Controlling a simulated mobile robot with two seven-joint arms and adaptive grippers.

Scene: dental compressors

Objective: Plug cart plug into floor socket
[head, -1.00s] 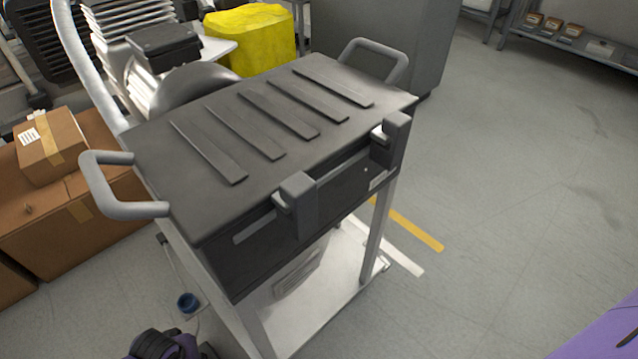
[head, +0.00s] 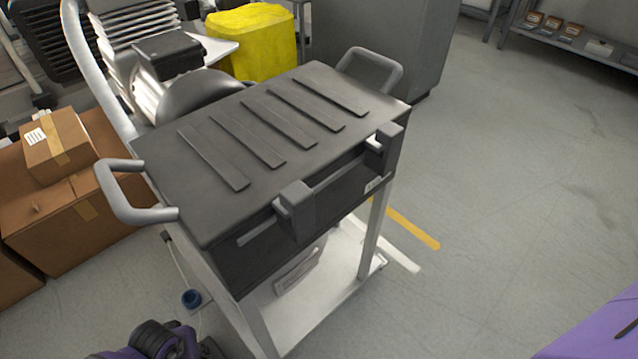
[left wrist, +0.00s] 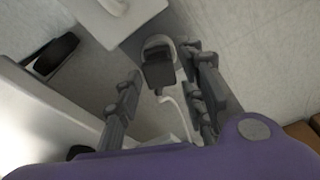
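The cart (head: 367,240) is a pale frame carrying a dark ribbed case (head: 300,150). A pale cord (head: 183,268) hangs at its left side, below a small dark piece (head: 166,237) that may be the plug. My right gripper is not in view.
Cardboard boxes (head: 60,148) stand left of the cart. A yellow covered object (head: 250,38) and a grey cabinet (head: 385,40) stand behind it. A shelf (head: 570,45) is at the back right. The floor right of the cart is mostly clear.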

